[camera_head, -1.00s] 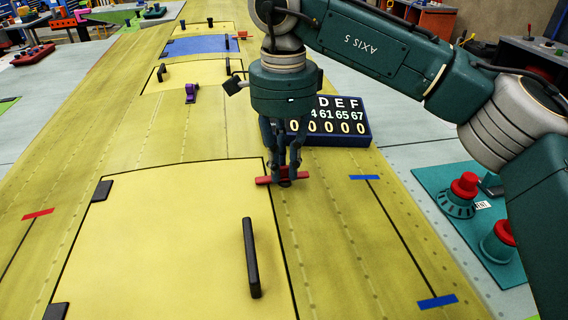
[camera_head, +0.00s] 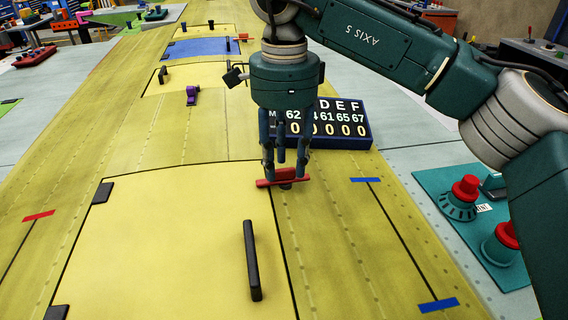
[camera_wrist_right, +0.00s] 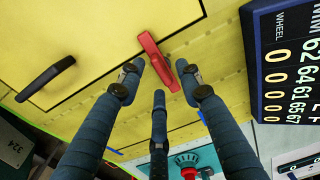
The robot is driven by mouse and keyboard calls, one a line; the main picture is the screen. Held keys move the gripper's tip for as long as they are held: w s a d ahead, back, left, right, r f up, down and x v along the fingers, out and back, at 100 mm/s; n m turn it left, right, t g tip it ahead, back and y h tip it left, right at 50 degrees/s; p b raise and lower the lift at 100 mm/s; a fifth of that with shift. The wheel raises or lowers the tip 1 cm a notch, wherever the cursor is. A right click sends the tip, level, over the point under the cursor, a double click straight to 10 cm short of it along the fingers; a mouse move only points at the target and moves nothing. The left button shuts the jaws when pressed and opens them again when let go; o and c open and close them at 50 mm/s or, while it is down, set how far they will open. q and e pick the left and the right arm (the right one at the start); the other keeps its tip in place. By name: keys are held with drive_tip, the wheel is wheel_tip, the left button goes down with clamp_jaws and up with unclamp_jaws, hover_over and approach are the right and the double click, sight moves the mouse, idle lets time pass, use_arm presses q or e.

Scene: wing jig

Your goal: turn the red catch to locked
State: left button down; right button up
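The red catch (camera_head: 264,183) is a bar on a dark pivot at the right edge of the near yellow hatch panel (camera_head: 165,235). In the head view it lies nearly crosswise, its left end over the panel's edge line. My right gripper (camera_head: 284,170) points down just above and behind the catch, its three fingers spread apart. In the right wrist view the catch (camera_wrist_right: 150,48) shows between the open fingertips (camera_wrist_right: 160,80), with gaps on both sides. It is not gripped; whether a finger touches it, I cannot tell. My left gripper is in neither view.
A dark blue number board (camera_head: 345,140) stands close behind the right gripper. A black handle (camera_head: 252,260) rises from the near panel. A teal box with red knobs (camera_head: 465,187) is at the right. A purple catch (camera_head: 192,95) lies farther back. The yellow skin right of the catch is mostly clear.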

sight(284, 171)
wheel_tip(284, 171, up, 11)
drive_tip(key=shift+f, duration=0.2)
drive_tip(key=shift+s+f, duration=0.1)
drive_tip(key=shift+s, duration=0.05)
